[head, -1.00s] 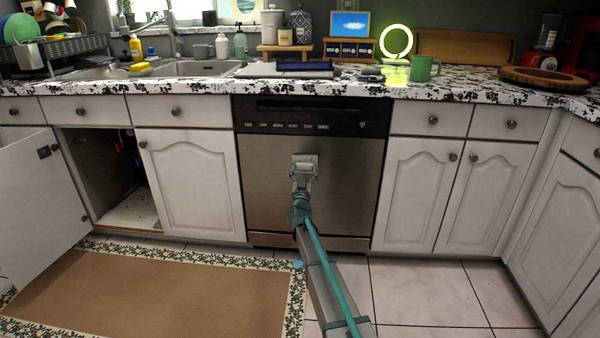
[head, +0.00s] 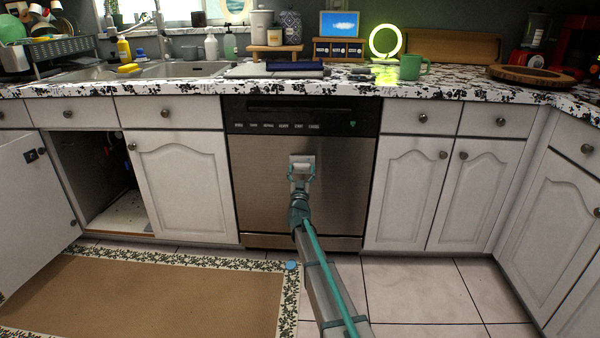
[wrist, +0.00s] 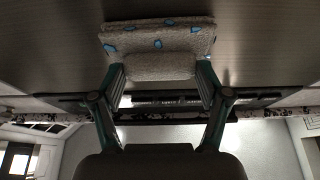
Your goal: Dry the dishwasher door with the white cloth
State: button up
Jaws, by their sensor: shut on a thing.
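The dishwasher door (head: 345,190) is a closed brushed-steel panel below a black control strip, in the middle of the head view. My gripper (head: 301,176) is in front of its upper middle, shut on the folded white cloth (head: 302,160). In the wrist view, the cloth (wrist: 165,38) looks greyish with blue spots and sits between the two fingers of my gripper (wrist: 160,72). Its far side lies at the steel surface (wrist: 260,45) and seems to touch it. The door area behind the cloth is hidden.
The left cabinet door (head: 35,205) stands open beside the sink cabinet. A brown rug (head: 150,295) lies on the tiled floor at left. The floor at right is clear.

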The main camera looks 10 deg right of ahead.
jog(key=shift+s+d, duration=0.15)
jog(key=shift+d, duration=0.65)
jog(key=shift+s+d+b, duration=0.25)
jog(key=shift+d+b, duration=0.25)
jog(key=shift+d, duration=0.45)
jog(key=shift+s+d+b, duration=0.25)
jog(key=shift+d+b, duration=0.05)
jog(key=shift+d, duration=0.55)
jog(key=shift+s+d, duration=0.1)
jog(key=shift+d, duration=0.3)
jog(key=shift+d, duration=0.1)
